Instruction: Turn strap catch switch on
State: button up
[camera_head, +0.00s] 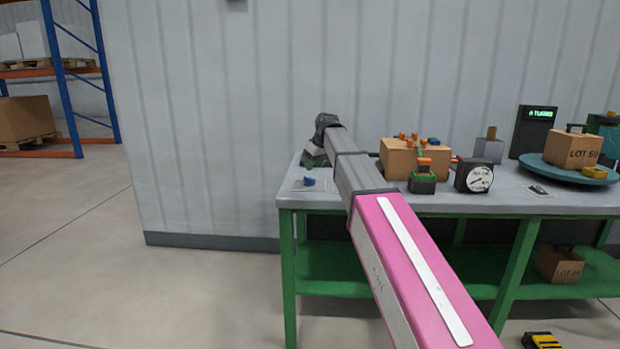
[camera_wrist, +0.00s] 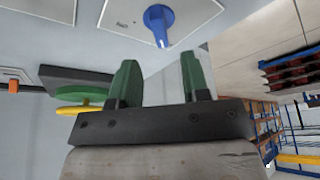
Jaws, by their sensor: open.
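A blue rotary knob (camera_head: 309,182) sits on a pale plate at the left end of the table. In the wrist view the blue knob (camera_wrist: 159,22) shows on its plate (camera_wrist: 122,12) beyond my fingers; its grip points towards the gap between them. Small lettering on the plate is too small to read, so I cannot tell whether this is the strap catch switch. My gripper (camera_wrist: 159,62) is open and empty, its two green fingers apart from the knob. In the head view my gripper (camera_head: 315,158) is partly hidden, behind the knob near the wall.
The grey table (camera_head: 440,204) has green legs and a lower shelf. A cardboard box (camera_head: 398,160), a dial gauge (camera_head: 478,177) and a turntable (camera_head: 565,174) stand to the right. The corrugated wall (camera_head: 215,110) is close behind. Floor at the left is clear.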

aim_at(310, 178)
jog(key=x, duration=0.6)
jog(key=shift+w+a+f, duration=0.1)
jog(key=shift+w+f, duration=0.05)
jog(key=shift+f, duration=0.15)
grip_shut()
